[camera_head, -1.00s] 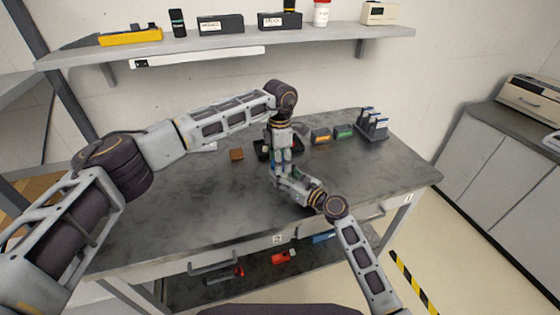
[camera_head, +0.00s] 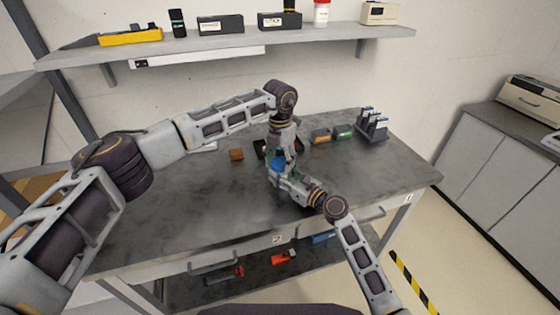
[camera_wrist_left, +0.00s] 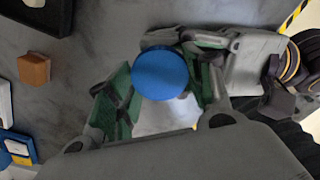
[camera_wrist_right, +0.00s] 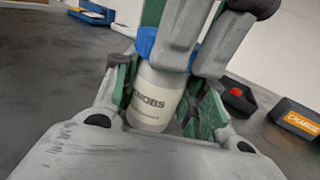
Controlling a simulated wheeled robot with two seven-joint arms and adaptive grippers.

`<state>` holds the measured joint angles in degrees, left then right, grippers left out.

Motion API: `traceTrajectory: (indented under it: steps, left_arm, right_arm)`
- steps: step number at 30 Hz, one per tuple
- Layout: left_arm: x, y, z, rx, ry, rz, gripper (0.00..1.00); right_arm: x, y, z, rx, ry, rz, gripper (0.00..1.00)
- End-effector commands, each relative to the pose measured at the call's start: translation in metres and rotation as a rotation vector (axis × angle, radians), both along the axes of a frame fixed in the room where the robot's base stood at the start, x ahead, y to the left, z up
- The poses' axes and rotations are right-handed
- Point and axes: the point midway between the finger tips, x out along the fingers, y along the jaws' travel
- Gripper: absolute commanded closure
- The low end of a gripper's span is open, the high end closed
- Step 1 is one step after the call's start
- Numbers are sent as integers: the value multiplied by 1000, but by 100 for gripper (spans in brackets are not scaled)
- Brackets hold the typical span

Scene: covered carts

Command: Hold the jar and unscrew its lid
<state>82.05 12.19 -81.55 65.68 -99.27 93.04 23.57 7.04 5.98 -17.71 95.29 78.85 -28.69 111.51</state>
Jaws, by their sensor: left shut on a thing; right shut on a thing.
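The white jar (camera_wrist_right: 155,98), its label partly reading "NOBS", stands roughly upright between the green-padded fingers of my right gripper (camera_wrist_right: 165,98), which is shut on it. The round blue lid (camera_wrist_left: 160,72) is at the jar's top, and its edge also shows in the right wrist view (camera_wrist_right: 147,42). My left gripper (camera_wrist_left: 160,85) comes from above and is shut on the lid. In the head view the lid (camera_head: 278,157) shows between the two grippers, while the jar is mostly hidden. I cannot tell how far the lid is turned.
A brown block (camera_head: 236,154) lies left of the grippers on the dark bench (camera_head: 190,205). Orange (camera_head: 321,136) and green (camera_head: 343,131) labelled bins and a rack (camera_head: 372,131) stand to the right. The bench's front left is clear. A loaded shelf (camera_head: 230,43) hangs behind.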

Motion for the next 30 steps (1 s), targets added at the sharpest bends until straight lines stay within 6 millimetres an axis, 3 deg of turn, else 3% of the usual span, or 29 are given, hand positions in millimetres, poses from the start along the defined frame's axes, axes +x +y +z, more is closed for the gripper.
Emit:
traceTrajectory:
  steps: [30]
  left_arm:
    - [2, 1, 1, 5, 3, 814, 77]
  right_arm:
    - [-1, 2, 0, 0, 0, 4, 100]
